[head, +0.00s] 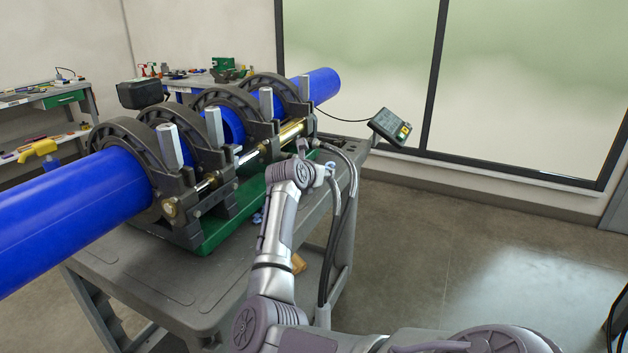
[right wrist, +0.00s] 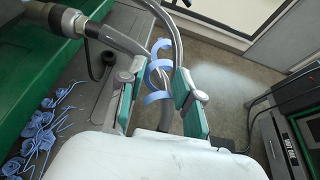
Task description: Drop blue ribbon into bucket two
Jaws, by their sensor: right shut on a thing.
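A curled light-blue ribbon (right wrist: 154,66) sits between the teal-padded fingers of my right gripper (right wrist: 157,88) in the right wrist view. My right gripper is shut on it, though a gap still shows between the pads. In the head view my right arm reaches up from below to the cart's right side, and a bit of the ribbon (head: 332,170) shows by its end. More blue ribbon curls (right wrist: 40,130) lie on the cart at the left of the wrist view. My left gripper is not in view. No bucket can be made out in either view.
The fusion machine clamps a blue pipe (head: 75,205) on the grey cart (head: 160,285). Hoses (head: 338,225) hang at the cart's right edge, close to my right arm. A control box (head: 390,127) stands behind. Open floor (head: 480,240) lies to the right.

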